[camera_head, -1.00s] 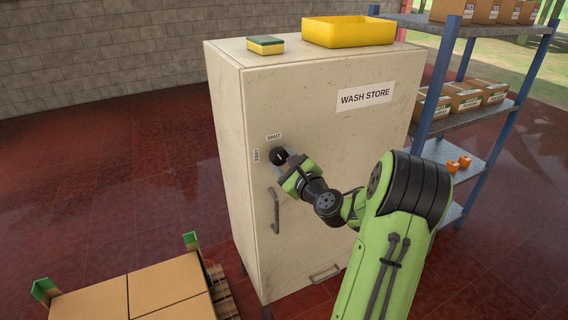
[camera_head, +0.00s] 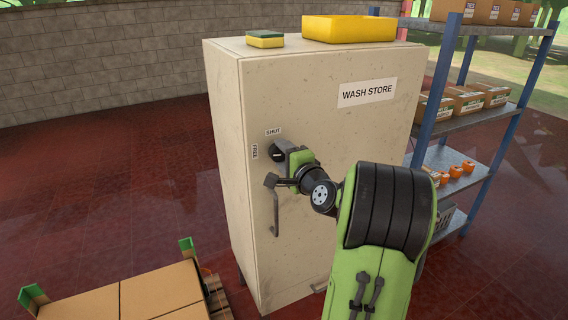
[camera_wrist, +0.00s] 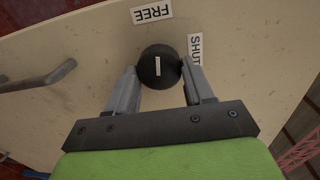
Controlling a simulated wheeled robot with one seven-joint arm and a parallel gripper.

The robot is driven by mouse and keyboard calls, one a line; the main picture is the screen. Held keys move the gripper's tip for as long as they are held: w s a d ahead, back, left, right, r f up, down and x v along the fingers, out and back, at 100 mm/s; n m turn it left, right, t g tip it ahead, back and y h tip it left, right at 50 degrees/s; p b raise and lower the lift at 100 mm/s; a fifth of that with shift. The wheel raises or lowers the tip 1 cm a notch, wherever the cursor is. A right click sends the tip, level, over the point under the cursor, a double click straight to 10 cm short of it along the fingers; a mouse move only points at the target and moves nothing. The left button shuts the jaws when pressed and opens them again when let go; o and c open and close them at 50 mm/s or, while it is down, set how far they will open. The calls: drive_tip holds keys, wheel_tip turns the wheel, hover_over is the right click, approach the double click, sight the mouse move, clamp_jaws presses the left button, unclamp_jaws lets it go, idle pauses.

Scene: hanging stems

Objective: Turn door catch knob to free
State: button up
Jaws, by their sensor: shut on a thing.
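The round black catch knob (camera_head: 277,154) is on the upper left of the cream cabinet door (camera_head: 345,140). In the wrist view the knob (camera_wrist: 158,60) sits between the fingers of my gripper (camera_wrist: 160,80), one finger on each side, and they are shut on it. Its white mark lies in line with the FREE label (camera_wrist: 152,13). The SHUT label (camera_wrist: 195,48) is off to the right there. In the head view, FREE (camera_head: 255,152) is left of the knob and SHUT (camera_head: 273,132) above it. The door looks closed.
A grey bar handle (camera_head: 275,212) is below the knob, close to my wrist. A sponge (camera_head: 265,39) and a yellow tray (camera_head: 349,28) are on top of the cabinet. A blue-posted shelf rack (camera_head: 447,80) stands at the right, and boxes (camera_head: 160,290) at the front left.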

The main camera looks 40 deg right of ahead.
drive_tip(key=shift+n+b, duration=0.65)
drive_tip(key=shift+n, duration=0.35)
drive_tip(key=o, duration=1)
drive_tip(key=b+v, duration=0.1)
drive_tip(key=v, duration=1.4)
drive_tip(key=shift+s+a+r, duration=0.1)
drive_tip(key=shift+s+a, duration=0.15)
drive_tip(key=shift+s, duration=0.1)
